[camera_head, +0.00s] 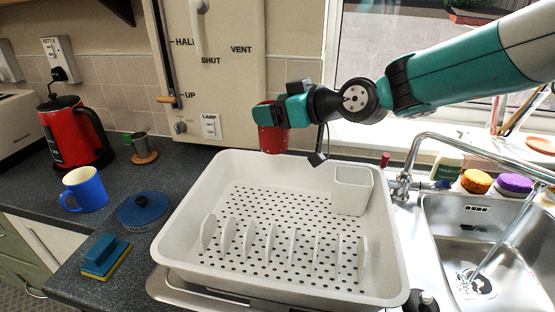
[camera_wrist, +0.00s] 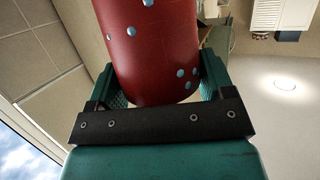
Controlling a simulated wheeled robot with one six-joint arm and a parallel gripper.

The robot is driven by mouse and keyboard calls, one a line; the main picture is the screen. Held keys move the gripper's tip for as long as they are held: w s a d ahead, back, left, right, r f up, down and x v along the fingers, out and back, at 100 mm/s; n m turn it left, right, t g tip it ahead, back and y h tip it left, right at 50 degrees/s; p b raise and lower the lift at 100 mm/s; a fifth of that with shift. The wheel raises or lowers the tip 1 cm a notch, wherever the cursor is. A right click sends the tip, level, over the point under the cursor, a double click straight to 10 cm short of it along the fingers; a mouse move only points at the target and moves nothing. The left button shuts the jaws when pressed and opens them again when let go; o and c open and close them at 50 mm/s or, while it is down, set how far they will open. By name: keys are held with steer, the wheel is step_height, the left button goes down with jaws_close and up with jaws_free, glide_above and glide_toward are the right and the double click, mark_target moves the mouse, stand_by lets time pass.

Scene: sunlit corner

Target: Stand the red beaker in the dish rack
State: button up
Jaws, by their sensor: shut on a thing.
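The red beaker (camera_head: 272,138) hangs in the air above the back edge of the white dish rack (camera_head: 180,222). My gripper (camera_head: 277,115) is shut on it; my arm reaches in from the upper right. In the wrist view the beaker (camera_wrist: 150,45) is dark red with pale blue dots and sits between the two fingers of my gripper (camera_wrist: 158,85). Its far end is cut off by the frame. The dish rack stands on the counter, with a perforated floor, a row of upright dividers at the front and a small cutlery cup (camera_head: 352,190) at the back right. I see no dishes in it.
The rack's middle is clear.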

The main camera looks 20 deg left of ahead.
step_height(320, 180, down, 12)
steer(key=p, duration=0.2)
steer(key=shift+f+b, duration=0.35)
steer(key=shift+b, duration=0.15)
steer(key=shift+f+b, duration=0.25)
steer(key=shift+b, duration=0.15)
steer(key=o, duration=0.9)
steer(key=shift+r, duration=0.1)
